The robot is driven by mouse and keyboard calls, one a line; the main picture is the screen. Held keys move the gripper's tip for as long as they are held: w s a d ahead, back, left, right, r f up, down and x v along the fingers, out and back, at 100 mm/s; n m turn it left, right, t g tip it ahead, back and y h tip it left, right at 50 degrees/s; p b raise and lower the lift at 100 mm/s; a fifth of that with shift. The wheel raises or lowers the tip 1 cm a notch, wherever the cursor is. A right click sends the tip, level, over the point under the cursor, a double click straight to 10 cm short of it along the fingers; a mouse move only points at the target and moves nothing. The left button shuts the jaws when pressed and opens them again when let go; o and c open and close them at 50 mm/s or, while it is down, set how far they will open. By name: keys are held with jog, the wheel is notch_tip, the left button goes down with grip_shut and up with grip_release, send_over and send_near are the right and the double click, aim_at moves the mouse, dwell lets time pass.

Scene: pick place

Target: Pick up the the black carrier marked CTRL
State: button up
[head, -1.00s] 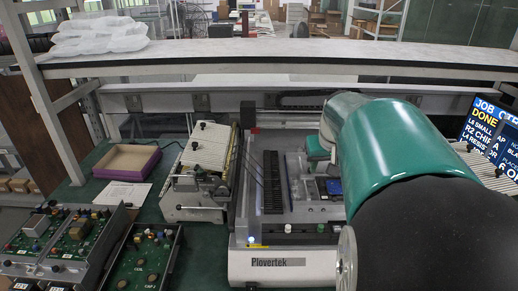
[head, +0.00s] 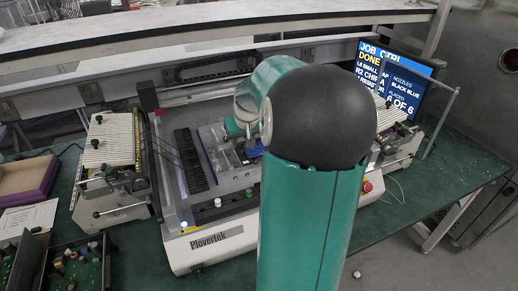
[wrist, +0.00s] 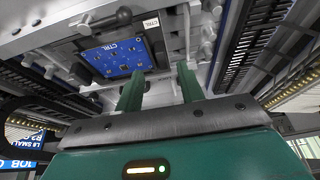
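The black carrier (wrist: 158,48) holds a blue board (wrist: 112,60) printed CTRL, and a white CTRL label (wrist: 151,23) sits beside a black handle (wrist: 124,14). In the wrist view it is at upper left, on the grey machine bed. My gripper (wrist: 160,82) has its two green fingers spread with a gap between them. The fingertips are just right of and below the board; I cannot tell whether they touch the carrier. In the head view my arm hides most of this spot and the gripper.
The Plovertek machine (head: 205,248) stands on the green bench (head: 400,195). Feeder units stand at its left (head: 112,165) and right (head: 398,140). A screen (head: 395,80) at the back right shows JOB CTRL and 6 OF 6. A purple-edged tray (head: 28,180) lies at far left.

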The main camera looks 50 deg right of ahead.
aim_at(240, 148)
jog(key=x, duration=0.4)
jog(key=shift+w+f, duration=0.1)
jog(key=shift+f, duration=0.15)
jog(key=shift+a, duration=0.1)
grip_shut()
jog(key=shift+r, duration=0.1)
